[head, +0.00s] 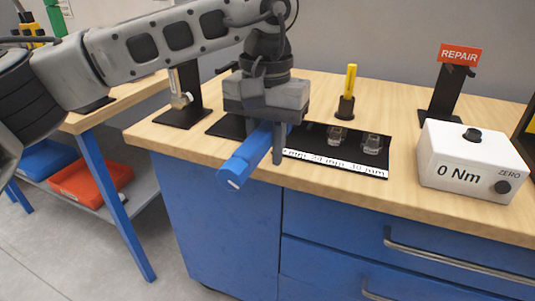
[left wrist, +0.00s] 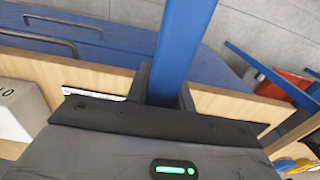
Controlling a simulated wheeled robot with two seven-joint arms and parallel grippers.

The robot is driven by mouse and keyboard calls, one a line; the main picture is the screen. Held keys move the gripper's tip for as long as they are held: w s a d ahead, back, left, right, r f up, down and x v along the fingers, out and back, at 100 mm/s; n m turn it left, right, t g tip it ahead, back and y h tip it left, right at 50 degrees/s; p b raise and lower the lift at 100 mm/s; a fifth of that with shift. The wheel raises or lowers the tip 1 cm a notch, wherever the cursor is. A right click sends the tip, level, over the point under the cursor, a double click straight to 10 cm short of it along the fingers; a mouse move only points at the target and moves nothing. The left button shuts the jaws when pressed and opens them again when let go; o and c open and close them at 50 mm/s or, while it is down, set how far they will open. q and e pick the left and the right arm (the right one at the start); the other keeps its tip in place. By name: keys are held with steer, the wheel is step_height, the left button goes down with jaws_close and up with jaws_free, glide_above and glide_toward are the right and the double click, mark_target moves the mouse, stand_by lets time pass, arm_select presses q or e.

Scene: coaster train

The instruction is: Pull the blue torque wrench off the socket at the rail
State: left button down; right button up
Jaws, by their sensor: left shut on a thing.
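The blue torque wrench (head: 243,160) is held in my left gripper (head: 265,140), over the front edge of the wooden workbench. Its blue end points down and toward the camera, out past the bench edge. In the left wrist view the blue shaft (left wrist: 181,45) runs between the two dark fingers (left wrist: 164,96), which are shut on it. The wrench's far end is hidden behind my gripper, so I cannot tell whether it sits on a socket. No rail is clearly in view. My right gripper is not in view.
A black mat (head: 312,149) with metal sockets and a size label lies right of my gripper. Beyond are a yellow-handled tool (head: 350,80) in a holder, a white box (head: 470,150) reading 0 Nm and a REPAIR sign (head: 459,54). A red bin (head: 90,183) sits lower left.

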arm_select(q)
steer(key=shift+w+f, duration=0.25)
steer(key=shift+f, duration=0.05)
step_height(320, 180, down, 4)
steer(key=b, duration=0.3)
steer(key=shift+s+b, duration=0.1)
steer(key=shift+b, duration=0.2)
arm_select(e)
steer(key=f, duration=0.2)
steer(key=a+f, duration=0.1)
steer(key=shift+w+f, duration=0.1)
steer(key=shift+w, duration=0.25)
arm_select(q)
steer(key=shift+f, duration=0.1)
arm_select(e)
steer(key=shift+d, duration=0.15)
arm_select(q)
steer(key=shift+f, duration=0.1)
